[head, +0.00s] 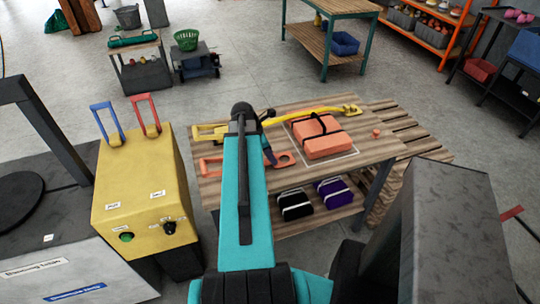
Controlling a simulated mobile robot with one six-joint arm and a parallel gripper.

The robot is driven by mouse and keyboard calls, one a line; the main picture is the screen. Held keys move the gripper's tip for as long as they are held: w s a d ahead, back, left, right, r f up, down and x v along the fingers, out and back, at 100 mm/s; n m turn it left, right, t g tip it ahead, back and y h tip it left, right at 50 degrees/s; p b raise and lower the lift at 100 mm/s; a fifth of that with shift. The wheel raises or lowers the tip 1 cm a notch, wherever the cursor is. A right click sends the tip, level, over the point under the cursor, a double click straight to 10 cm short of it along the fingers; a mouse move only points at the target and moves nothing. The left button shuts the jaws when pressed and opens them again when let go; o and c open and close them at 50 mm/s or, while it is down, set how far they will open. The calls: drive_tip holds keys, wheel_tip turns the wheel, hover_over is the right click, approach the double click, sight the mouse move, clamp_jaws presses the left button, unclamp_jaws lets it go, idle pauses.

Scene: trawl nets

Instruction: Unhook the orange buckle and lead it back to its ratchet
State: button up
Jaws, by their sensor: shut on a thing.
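An orange buckle (285,160), a flat piece with an opening, shows just right of my teal arm, near the table's front edge. An orange ratchet (211,166) with a looped handle lies left of my arm on the same wooden table. My arm hides the stretch between them. My gripper (271,159) points down at the buckle's left end and is shut on it; the contact is small and partly hidden. An orange parcel (321,145) with black bands sits behind and right of the buckle, apart from it.
A yellow strap (310,113) runs behind the parcel to a yellow buckle (350,110); a yellow ratchet (207,132) lies at left. A small red knob (376,133) is at right. Dark packs (294,205) lie on the lower shelf. A yellow control box (140,190) stands left.

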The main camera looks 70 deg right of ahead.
drive_tip(key=o, duration=1.2)
drive_tip(key=shift+r, duration=0.1)
drive_tip(key=b+v, duration=0.2)
drive_tip(key=v, duration=1.1)
drive_tip(key=shift+w+a+r+b, duration=0.15)
drive_tip(key=shift+r+b, duration=0.1)
drive_tip(key=shift+b, duration=0.05)
